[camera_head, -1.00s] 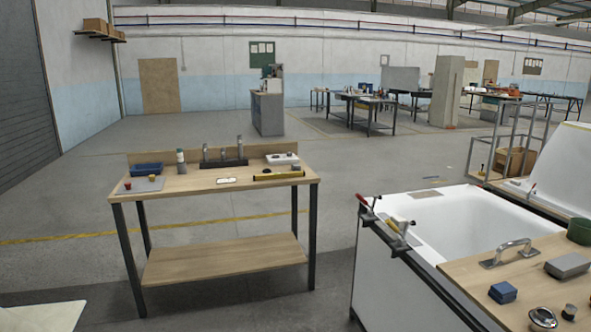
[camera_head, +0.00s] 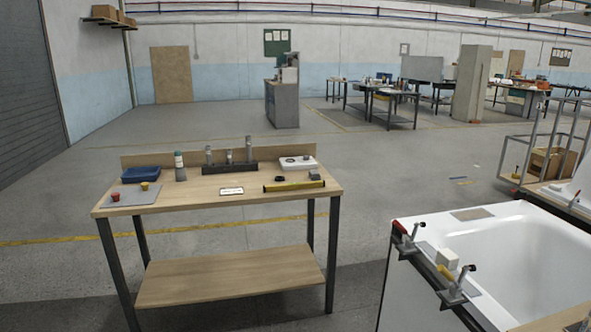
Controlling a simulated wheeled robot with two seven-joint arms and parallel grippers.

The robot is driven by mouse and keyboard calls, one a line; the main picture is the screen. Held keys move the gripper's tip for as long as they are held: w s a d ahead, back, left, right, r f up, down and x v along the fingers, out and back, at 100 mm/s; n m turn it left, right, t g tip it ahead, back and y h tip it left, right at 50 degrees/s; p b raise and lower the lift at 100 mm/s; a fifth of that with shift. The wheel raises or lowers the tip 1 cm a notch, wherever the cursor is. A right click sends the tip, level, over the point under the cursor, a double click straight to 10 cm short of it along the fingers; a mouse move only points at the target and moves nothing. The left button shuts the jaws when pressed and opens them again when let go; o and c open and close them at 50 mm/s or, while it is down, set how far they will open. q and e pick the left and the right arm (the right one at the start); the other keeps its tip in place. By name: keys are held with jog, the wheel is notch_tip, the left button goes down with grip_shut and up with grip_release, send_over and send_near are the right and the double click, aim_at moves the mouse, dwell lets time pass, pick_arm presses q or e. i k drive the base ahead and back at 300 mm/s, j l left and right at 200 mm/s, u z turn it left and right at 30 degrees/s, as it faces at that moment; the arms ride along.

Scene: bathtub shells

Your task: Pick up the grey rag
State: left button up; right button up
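I cannot make out a grey rag for certain. A flat grey sheet (camera_head: 131,197) lies at the left end of the wooden workbench (camera_head: 215,204), with a small red piece (camera_head: 115,197) and a small yellow piece (camera_head: 145,186) on it; whether it is cloth or a mat I cannot tell. A flat greyish patch (camera_head: 472,214) lies on the rim of the white bathtub shell (camera_head: 530,245) at right. Neither of my grippers is in view.
The workbench also holds a blue tray (camera_head: 142,174), a bottle (camera_head: 180,166), a dark rack (camera_head: 230,168) and a yellow level (camera_head: 294,186). Open floor (camera_head: 365,195) lies between bench and tub.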

aim_at(314, 175)
jog(key=i+l+u, duration=0.15)
jog(key=i, duration=0.35)
jog(key=i+l+u, duration=0.1)
jog(key=i, duration=0.4)
jog(key=i+l+u, duration=0.15)
jog(key=i+l, duration=0.15)
jog(key=i, duration=0.2)
jog(key=i+l+u, duration=0.15)
jog(key=i, duration=0.35)
jog(key=i+l+u, duration=0.15)
jog(key=i+l, duration=0.3)
